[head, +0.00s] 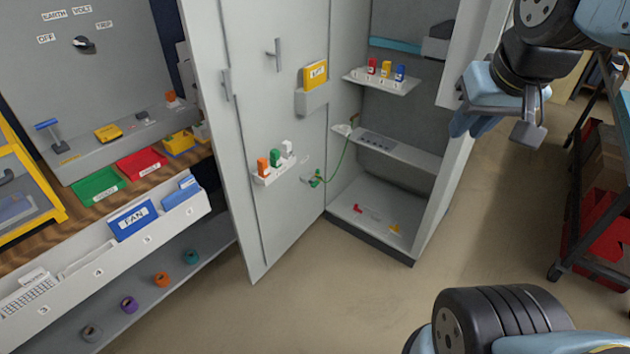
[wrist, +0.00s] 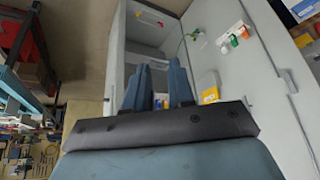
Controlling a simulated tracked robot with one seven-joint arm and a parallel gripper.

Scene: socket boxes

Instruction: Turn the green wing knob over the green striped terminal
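A small green part (head: 316,180) sits low on the grey cabinet door (head: 290,110) in the head view, at the lower end of a thin green cable. It is too small to tell whether it is the green wing knob. I cannot make out a green striped terminal. My gripper (head: 466,124) is in the upper right of the head view, in front of the cabinet's right side and well away from the green part. In the wrist view its two blue fingers (wrist: 158,90) stand apart with a gap between them, and nothing shows held.
The open cabinet has a shelf of small coloured items (head: 382,80) and small red (head: 358,208) and yellow (head: 395,228) pieces on its floor. A door rack (head: 275,173) holds orange, green and white items. A bench with bins (head: 98,187) stands left; a trolley (head: 590,262) stands right. Floor between is clear.

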